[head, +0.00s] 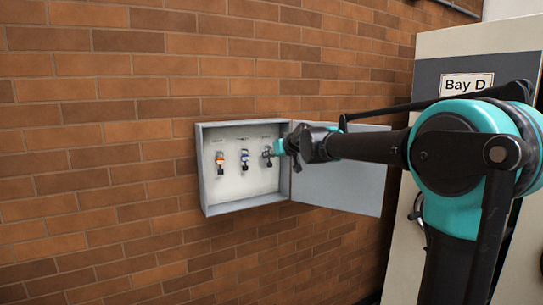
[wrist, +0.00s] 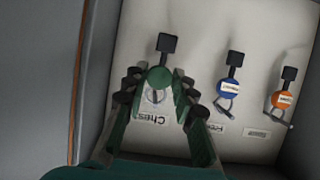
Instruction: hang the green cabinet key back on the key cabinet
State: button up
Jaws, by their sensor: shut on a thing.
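The open key cabinet (head: 251,202) is a shallow grey box on the brick wall, with its door (head: 339,178) swung out to the right. My gripper (head: 275,148) reaches in at the right-hand key place. In the wrist view, which is turned over, my gripper (wrist: 157,86) is shut on the green key (wrist: 159,78), with its round green tag between the fingertips and its black end sticking out beyond them. A metal loop shows near the tag, above a partly covered label (wrist: 150,118). I cannot tell whether the loop is around a hook.
An orange key (head: 220,156) hangs at the left and a blue key (head: 244,157) in the middle. Both also show in the wrist view, the blue key (wrist: 229,88) nearer my fingers. A Bay D sign (head: 466,84) is at the far right.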

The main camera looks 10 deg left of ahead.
jog(key=o, duration=1.1)
jog(key=v, duration=1.2)
jog(key=s+d+f+m+g+h, duration=0.1)
jog(key=s+d+f, duration=0.3)
jog(key=f, duration=0.4)
jog(key=s+d+f+m+g+h, duration=0.1)
jog(key=s+d+f, duration=0.3)
jog(key=f, duration=0.5)
jog(key=s+d+f+m+g+h, duration=0.1)
jog(key=s+d+f, duration=0.25)
jog(key=f, duration=0.45)
jog(key=s+d+f+m+g+h, duration=0.1)
jog(key=s+d+f, duration=0.3)
jog(key=s+f, duration=0.2)
jog(key=s+d+f+m+g+h, duration=0.1)
jog(key=s+d+f+h, duration=0.1)
jog(key=s+d+f, duration=0.2)
jog(key=s+d+f+m+g+h, duration=0.1)
jog(key=s+d+f, duration=0.3)
jog(key=s+f, duration=0.4)
jog(key=shift+s+m+g, duration=0.25)
jog(key=shift+m+g, duration=0.15)
